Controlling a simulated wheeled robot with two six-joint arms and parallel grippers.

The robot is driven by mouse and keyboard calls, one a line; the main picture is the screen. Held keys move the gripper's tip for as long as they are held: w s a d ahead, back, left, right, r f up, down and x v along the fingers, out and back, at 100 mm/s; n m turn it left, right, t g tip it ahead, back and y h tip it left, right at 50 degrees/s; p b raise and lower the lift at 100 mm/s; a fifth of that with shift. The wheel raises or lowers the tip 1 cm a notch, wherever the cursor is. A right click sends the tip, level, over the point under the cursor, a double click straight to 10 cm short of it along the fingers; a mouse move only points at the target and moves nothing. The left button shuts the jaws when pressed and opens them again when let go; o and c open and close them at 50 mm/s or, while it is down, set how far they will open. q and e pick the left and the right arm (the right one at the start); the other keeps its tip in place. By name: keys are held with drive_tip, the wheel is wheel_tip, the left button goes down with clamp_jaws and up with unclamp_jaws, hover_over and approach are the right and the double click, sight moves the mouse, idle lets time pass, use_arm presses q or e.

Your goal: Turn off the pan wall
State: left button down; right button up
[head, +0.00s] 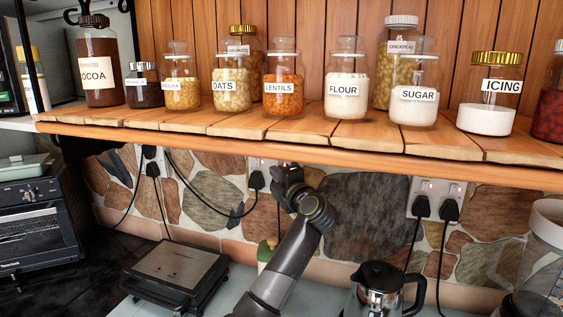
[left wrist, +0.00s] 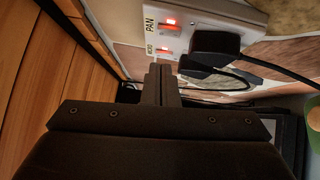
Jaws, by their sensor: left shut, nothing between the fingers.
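The wall socket labelled PAN and MICRO shows in the left wrist view (left wrist: 205,14). Its PAN switch (left wrist: 169,22) and MICRO switch (left wrist: 166,50) both glow red. A black plug (left wrist: 214,45) sits in the socket. My left gripper (left wrist: 161,82) is shut and empty, its tips just below the MICRO switch in the picture; I cannot tell whether they touch the socket. In the head view my left gripper (head: 284,172) is at the middle socket (head: 258,164) under the shelf, and my wrist hides part of it. My right gripper is not in view.
A wooden shelf (head: 300,142) with several labelled jars overhangs the sockets closely. A right socket (head: 436,190) holds two plugs. Below are a grill press (head: 178,268), a kettle (head: 378,285) and a green-topped item (head: 266,250) beside my left arm.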

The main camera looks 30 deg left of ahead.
use_arm(q)
drive_tip(key=w, duration=0.1)
drive_tip(key=w+p, duration=0.1)
drive_tip(key=w, duration=0.1)
drive_tip(key=shift+a+r, duration=0.2)
drive_tip(key=shift+w, duration=0.1)
